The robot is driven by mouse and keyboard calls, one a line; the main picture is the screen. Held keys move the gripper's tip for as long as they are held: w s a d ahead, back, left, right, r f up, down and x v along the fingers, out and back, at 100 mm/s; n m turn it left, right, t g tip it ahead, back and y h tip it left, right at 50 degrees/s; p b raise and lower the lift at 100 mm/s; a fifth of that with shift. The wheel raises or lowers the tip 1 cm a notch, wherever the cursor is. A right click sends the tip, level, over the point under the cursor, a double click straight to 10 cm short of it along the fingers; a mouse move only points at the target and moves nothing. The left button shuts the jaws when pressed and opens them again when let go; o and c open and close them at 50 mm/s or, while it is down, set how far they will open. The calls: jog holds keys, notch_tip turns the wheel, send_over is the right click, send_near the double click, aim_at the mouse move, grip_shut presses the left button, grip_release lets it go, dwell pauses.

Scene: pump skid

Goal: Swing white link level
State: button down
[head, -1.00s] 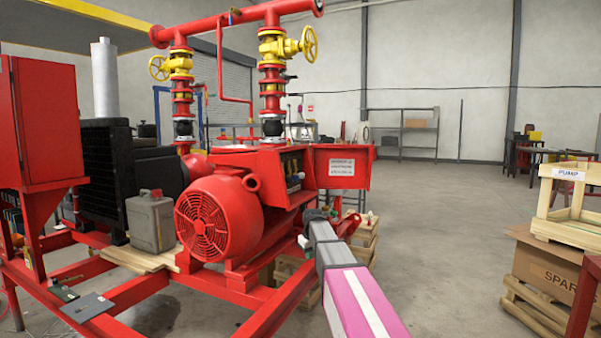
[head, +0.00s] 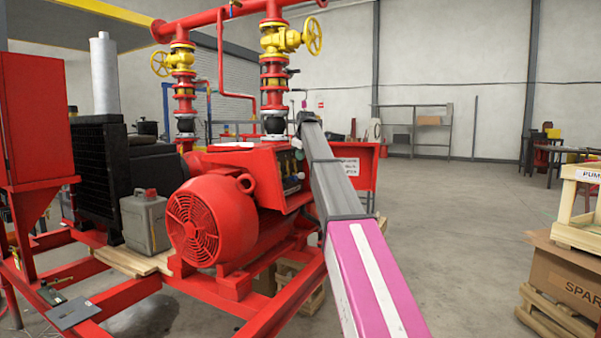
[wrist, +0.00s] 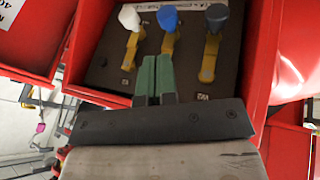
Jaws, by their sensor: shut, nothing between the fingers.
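The white-knobbed link (wrist: 129,17) is at the upper left of the wrist view, on a yellow stem that runs down the picture. It stands on a dark panel (wrist: 105,68) inside a red box. Beside it are a blue-knobbed link (wrist: 167,18) and a dark grey-knobbed link (wrist: 216,17), both on yellow stems. My gripper (wrist: 156,62) has its green fingers together and empty. The fingertips lie over the lower part of the blue link's stem, right of the white one. I cannot tell whether they touch it. In the head view my arm hides part of the panel (head: 291,168).
The red box walls (wrist: 258,60) closely surround the panel. A red motor (head: 210,220) stands left of my arm in the head view. Red pipes with yellow valves (head: 281,40) rise behind. Open floor lies to the right, with a wooden crate (head: 580,205) on a cardboard box.

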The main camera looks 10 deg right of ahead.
jog(key=shift+w+r, duration=0.35)
jog(key=shift+r, duration=0.55)
jog(key=w+d+x, duration=0.1)
jog(key=d+x, duration=0.1)
jog(key=x, duration=1.1)
jog(key=shift+w+r, duration=0.25)
jog(key=shift+r, duration=0.1)
